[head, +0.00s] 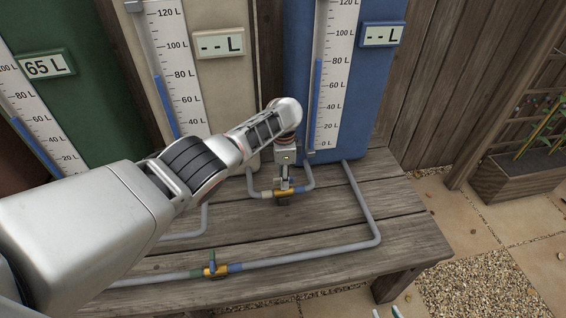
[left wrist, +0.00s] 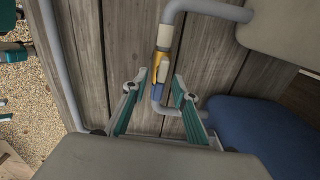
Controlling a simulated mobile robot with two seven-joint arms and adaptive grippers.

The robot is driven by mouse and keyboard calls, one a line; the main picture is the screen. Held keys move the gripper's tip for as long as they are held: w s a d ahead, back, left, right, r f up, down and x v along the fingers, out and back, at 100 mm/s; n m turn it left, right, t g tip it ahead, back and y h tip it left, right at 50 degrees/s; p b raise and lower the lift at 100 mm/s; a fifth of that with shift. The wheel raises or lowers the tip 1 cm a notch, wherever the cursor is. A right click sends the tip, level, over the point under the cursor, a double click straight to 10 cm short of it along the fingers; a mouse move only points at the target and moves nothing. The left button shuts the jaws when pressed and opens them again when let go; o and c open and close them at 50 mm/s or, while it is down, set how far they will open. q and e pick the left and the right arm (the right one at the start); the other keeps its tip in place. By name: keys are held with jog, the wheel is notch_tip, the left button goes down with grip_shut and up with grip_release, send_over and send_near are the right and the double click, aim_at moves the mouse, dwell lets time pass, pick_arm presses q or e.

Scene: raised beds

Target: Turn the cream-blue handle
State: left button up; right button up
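The cream-blue handle sits on a small brass valve (head: 283,193) on the grey pipe between the cream tank (head: 222,75) and the blue tank (head: 345,110). In the left wrist view the brass valve (left wrist: 163,62) has a cream band on one side and a blue band on the other. My left gripper (head: 284,180) reaches down over this valve. In the left wrist view its fingers (left wrist: 160,78) are apart, one on each side of the valve and handle; I cannot tell whether they touch. Two separate fingertips of my right gripper (head: 386,312) show at the bottom edge.
A second brass valve (head: 210,270) with green and blue bands sits on the long front pipe (head: 310,254). The pipes run over the wooden bench (head: 400,205). A green tank (head: 80,80) stands at the left. A planter (head: 515,175) stands at the right.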

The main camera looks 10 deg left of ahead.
pick_arm(q)
notch_tip(320, 180, up, 11)
jog(key=shift+a+r, duration=0.15)
dwell(0.4)
